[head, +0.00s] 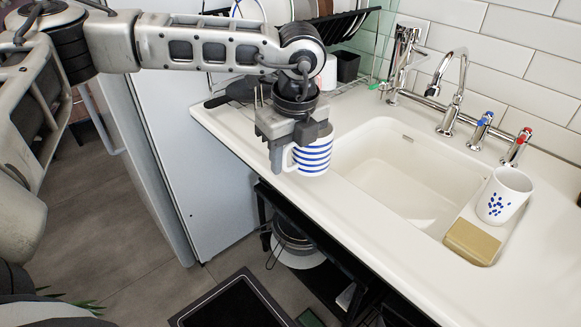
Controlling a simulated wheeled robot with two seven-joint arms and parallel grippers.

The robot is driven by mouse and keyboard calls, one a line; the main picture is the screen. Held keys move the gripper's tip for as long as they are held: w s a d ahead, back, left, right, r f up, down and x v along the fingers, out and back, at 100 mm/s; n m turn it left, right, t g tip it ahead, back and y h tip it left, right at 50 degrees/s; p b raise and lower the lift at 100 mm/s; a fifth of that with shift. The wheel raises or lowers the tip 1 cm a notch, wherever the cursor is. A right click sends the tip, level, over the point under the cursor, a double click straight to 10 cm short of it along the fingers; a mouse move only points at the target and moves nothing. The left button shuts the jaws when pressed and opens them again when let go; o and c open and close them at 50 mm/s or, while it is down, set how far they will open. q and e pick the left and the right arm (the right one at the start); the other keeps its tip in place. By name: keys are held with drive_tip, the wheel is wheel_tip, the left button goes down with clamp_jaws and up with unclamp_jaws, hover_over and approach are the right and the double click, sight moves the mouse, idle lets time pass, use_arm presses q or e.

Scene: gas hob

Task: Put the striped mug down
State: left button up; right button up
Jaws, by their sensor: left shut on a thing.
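The striped mug (314,157) is white with blue stripes and upright, its handle on the left side. My left gripper (290,155) reaches down from above and is shut on the mug at its handle side; the fingers partly cover the handle and rim. The mug is at the left edge of the sink, over the white counter (240,125). I cannot tell whether its base touches the counter. My right gripper is not in view.
The sink basin (385,180) is just right of the mug. A white mug with blue spots (503,195) and a tan sponge (472,243) are at the sink's right end. Chrome taps (452,105) stand behind. A dish rack with dishes (345,30) is at the back left.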

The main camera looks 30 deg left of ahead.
use_arm(q)
drive_tip(key=shift+w+f, duration=0.2)
drive_tip(key=shift+w, duration=0.05)
drive_tip(key=shift+w+a+f, duration=0.1)
drive_tip(key=shift+w+f, duration=0.05)
drive_tip(key=shift+f, duration=0.75)
drive_tip(key=shift+w+a+f, duration=0.1)
drive_tip(key=shift+f, duration=0.8)
drive_tip(key=shift+f+b, duration=0.25)
drive_tip(key=shift+b, duration=0.05)
drive_tip(key=o, duration=1.3)
drive_tip(key=shift+r, duration=0.1)
